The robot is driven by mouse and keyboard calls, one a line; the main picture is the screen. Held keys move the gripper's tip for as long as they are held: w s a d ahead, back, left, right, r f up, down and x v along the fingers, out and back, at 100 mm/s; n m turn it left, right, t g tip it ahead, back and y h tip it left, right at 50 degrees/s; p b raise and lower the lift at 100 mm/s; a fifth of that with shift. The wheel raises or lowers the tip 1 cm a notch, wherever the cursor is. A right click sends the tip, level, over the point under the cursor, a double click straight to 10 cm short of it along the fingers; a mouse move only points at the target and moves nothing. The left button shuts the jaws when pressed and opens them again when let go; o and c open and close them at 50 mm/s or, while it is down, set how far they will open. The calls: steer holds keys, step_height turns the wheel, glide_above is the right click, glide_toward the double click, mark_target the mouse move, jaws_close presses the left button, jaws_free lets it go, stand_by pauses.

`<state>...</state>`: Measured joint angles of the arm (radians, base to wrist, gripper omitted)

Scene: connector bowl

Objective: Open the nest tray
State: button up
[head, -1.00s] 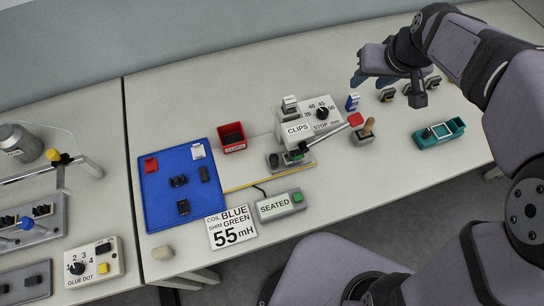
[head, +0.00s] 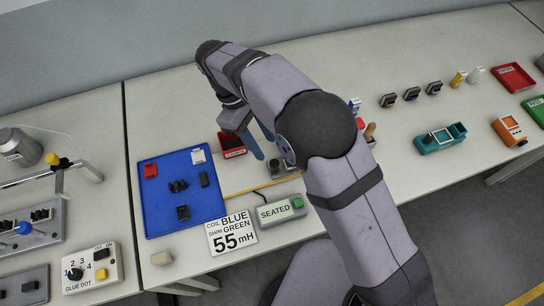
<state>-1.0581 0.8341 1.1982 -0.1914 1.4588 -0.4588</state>
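The grey clip press, labelled CLIPS in the earlier view, is now mostly hidden behind my arm. A small grey block with a dark top (head: 280,168), at its front left, still shows; I cannot tell for sure whether this is the nest tray or whether it is open. My gripper (head: 264,146) points down over the bench just behind and left of that block, close to the red CLIPS-side bin (head: 231,144). Its two blue fingers stand apart with nothing seen between them. The press's red-knobbed lever is hidden.
A blue tray (head: 152,212) with several small parts lies left. The SEATED box (head: 280,211) and the 55 mH card (head: 232,232) lie in front. A teal fixture (head: 440,138) and several small connectors stand right. My arm crosses the bench's middle.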

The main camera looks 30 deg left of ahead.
mark_target(274, 163)
steer(key=shift+p+x, duration=1.3)
steer(key=shift+x, duration=2.4)
steer(key=shift+c, duration=0.3)
jaws_close()
steer(key=shift+s+a, duration=0.1)
